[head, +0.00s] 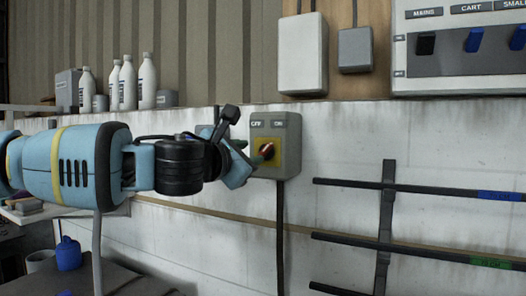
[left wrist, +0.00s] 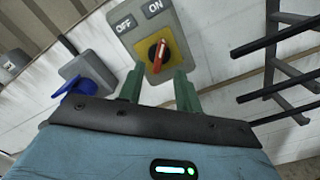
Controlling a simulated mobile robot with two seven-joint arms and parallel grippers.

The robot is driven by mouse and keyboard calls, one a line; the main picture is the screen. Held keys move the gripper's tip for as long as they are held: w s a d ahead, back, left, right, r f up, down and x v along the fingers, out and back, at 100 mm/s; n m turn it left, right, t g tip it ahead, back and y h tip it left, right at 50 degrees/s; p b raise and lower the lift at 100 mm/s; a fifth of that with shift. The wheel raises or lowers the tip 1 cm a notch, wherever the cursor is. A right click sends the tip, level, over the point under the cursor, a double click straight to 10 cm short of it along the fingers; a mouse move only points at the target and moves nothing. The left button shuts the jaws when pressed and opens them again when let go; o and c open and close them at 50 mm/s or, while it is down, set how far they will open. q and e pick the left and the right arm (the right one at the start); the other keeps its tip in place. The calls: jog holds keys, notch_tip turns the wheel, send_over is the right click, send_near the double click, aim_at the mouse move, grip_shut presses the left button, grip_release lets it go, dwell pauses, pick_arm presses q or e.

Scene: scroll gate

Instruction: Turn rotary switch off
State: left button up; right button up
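The rotary switch is a grey box (head: 286,128) on the white wall, labelled OFF on the left and ON on the right. Its red knob (left wrist: 158,55) sits on a yellow plate (left wrist: 172,42) and leans toward the ON side. My left gripper (head: 262,157) is right at the switch face and hides part of the knob in the head view. In the left wrist view its two green fingers (left wrist: 157,84) are apart, with the knob's lower end in line with the gap. I cannot tell whether they touch it. My right gripper is not in view.
A blue-and-grey socket (left wrist: 84,82) is left of the switch. Black rails (head: 388,200) stick out on the right. Grey boxes (head: 303,55) and a switch panel (head: 465,58) hang above. White bottles (head: 127,84) stand on a ledge at left. A cable (head: 280,235) hangs below the switch.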

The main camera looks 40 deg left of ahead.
aim_at(264, 150)
pick_arm(q)
jog(key=x, duration=0.6)
jog(key=shift+w+f+b, duration=0.2)
jog(key=shift+b, duration=0.2)
jog(key=shift+x, duration=0.75)
jog(key=shift+a, duration=0.1)
grip_shut()
